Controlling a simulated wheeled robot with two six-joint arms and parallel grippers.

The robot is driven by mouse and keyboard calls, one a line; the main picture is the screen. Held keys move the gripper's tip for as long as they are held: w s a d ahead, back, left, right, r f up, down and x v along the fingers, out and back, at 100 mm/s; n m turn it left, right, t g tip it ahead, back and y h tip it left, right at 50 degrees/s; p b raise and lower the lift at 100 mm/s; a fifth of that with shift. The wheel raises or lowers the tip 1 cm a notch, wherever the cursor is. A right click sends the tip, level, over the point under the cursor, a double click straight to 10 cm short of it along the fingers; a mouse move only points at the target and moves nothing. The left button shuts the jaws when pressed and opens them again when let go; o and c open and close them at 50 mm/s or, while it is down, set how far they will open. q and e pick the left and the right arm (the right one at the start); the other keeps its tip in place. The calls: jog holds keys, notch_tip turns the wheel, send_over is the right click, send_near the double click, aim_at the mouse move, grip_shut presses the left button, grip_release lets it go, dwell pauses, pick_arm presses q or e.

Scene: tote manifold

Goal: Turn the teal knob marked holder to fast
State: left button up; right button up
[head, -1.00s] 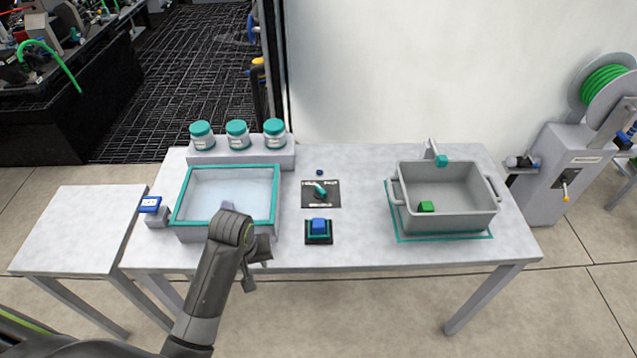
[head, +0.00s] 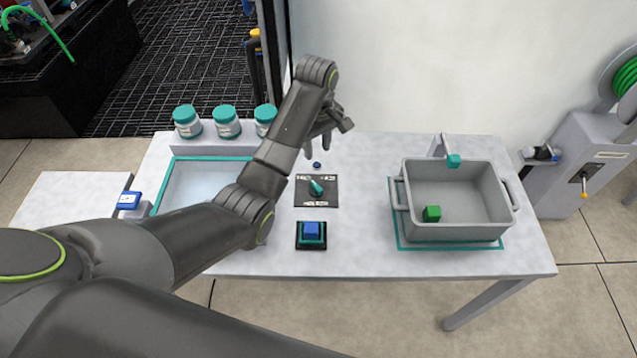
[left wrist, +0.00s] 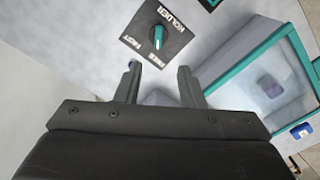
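The teal knob (head: 316,188) sits on a dark square plate (head: 330,201) in the middle of the table. In the left wrist view the knob (left wrist: 158,38) is upright in the picture, its lower end toward the label FREE; FAST is to its left and HOLDER is above. My left gripper (head: 318,147) is over the table beyond the plate, apart from the knob. In the left wrist view its two fingers (left wrist: 158,80) are spread with nothing between them. My right gripper is in neither view.
A small blue dot (head: 317,164) lies behind the plate, and a blue button (head: 312,229) stands in front. A teal-rimmed tray (head: 160,186) and several teal-lidded jars (head: 226,123) are at left.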

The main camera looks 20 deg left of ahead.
pick_arm(q)
jog(key=f+b, duration=0.1)
jog(key=f, duration=0.1)
jog(key=p, duration=0.1)
send_over(318, 187)
notch_tip(318, 187, down, 9)
jog(key=shift+s, duration=0.15)
notch_tip(318, 187, down, 4)
jog(key=shift+r, duration=0.1)
jog(key=shift+f, duration=0.65)
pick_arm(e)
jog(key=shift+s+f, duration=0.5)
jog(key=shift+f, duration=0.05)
pick_arm(q)
grip_shut()
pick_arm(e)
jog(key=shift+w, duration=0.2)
